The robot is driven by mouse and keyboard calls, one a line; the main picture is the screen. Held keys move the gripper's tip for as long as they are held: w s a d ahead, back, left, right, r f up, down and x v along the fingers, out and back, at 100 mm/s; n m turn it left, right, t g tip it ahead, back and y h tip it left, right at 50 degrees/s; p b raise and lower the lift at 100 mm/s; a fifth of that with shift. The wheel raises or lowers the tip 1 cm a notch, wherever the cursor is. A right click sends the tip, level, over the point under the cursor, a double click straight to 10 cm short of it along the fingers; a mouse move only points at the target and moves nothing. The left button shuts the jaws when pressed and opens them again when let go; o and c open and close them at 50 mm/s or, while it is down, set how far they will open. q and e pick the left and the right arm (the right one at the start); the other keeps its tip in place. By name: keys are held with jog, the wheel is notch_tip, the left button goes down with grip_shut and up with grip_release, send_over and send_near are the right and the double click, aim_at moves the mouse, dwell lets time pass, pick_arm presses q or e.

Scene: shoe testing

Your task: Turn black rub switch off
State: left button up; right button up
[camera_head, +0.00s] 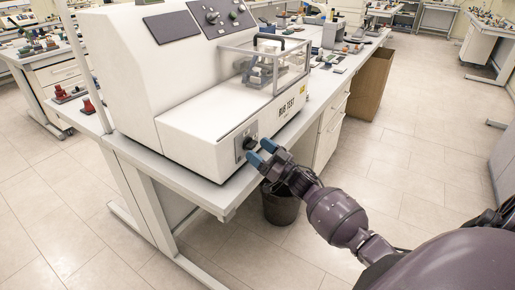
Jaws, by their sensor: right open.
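The black rub switch (250,143) is a dark rotary knob on a grey plate, low on the front of the white rub test machine (190,139). My right gripper (261,152) is open, with its blue fingertips right at the knob. One fingertip is just below the knob and the other is to its right. I cannot tell whether they touch it. The knob's exact setting is too small to read. My left gripper is not in the view.
The machine stands on a white workbench (211,190). It has a clear guard box (275,65) and upper panel knobs. A dark bin (280,205) stands under the bench, and a brown cardboard box (371,85) stands farther back. The floor on the right is clear.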

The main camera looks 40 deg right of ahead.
jog(key=shift+w+a+r, duration=0.2)
jog(key=shift+w, duration=0.3)
jog(key=c, duration=0.9)
